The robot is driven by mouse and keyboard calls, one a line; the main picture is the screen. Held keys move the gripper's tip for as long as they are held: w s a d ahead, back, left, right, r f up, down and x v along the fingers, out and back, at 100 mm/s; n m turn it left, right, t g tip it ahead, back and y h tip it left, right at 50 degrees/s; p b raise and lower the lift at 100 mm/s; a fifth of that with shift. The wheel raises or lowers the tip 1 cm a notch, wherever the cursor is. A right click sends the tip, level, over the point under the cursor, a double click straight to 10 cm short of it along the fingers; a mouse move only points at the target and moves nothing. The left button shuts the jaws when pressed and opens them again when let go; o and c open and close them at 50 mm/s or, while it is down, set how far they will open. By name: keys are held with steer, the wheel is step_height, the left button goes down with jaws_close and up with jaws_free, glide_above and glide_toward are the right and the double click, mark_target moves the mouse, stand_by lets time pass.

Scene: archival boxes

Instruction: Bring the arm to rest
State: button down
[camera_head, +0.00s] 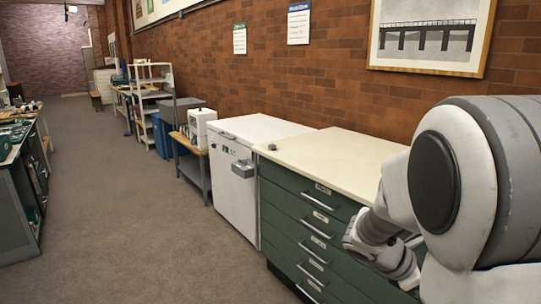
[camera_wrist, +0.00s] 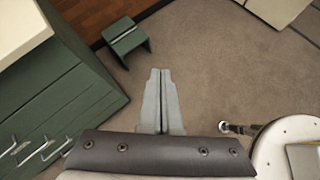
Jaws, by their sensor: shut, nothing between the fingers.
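My gripper (camera_wrist: 160,76) shows in the wrist view with its two grey fingers pressed together and nothing between them. It points out over bare carpet, apart from the green drawer cabinet (camera_wrist: 62,100) on the left of that view. In the head view my white and grey arm is bent at the right side, in front of the cabinet (camera_head: 300,204). The fingers cannot be made out there. I cannot tell how far the arm is from the drawer fronts.
A cream worktop (camera_head: 325,160) tops the cabinet, with a small dark object (camera_head: 272,147) on it. A white appliance (camera_head: 237,185) stands beside it. A green stool (camera_wrist: 126,42) is on the floor ahead of the fingers. The carpet aisle (camera_head: 125,200) is clear; a cluttered bench (camera_head: 22,190) stands left.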

steer(key=s+a+r+m+t+y, duration=0.3)
steer(key=s+a+r+m+y, duration=0.15)
steer(key=s+a+m, duration=0.35)
steer(key=s+a+r+m+t+y, duration=0.2)
steer(key=s+a+r+m+y, duration=0.25)
steer(key=a+m, duration=0.5)
step_height(320, 180, up, 13)
steer(key=s+a+n+y+p, duration=0.1)
steer(key=a+p, duration=0.1)
steer(key=p, duration=1.1)
steer(key=shift+r+t, duration=0.15)
steer(key=shift+t, duration=0.15)
steer(key=shift+d, duration=0.1)
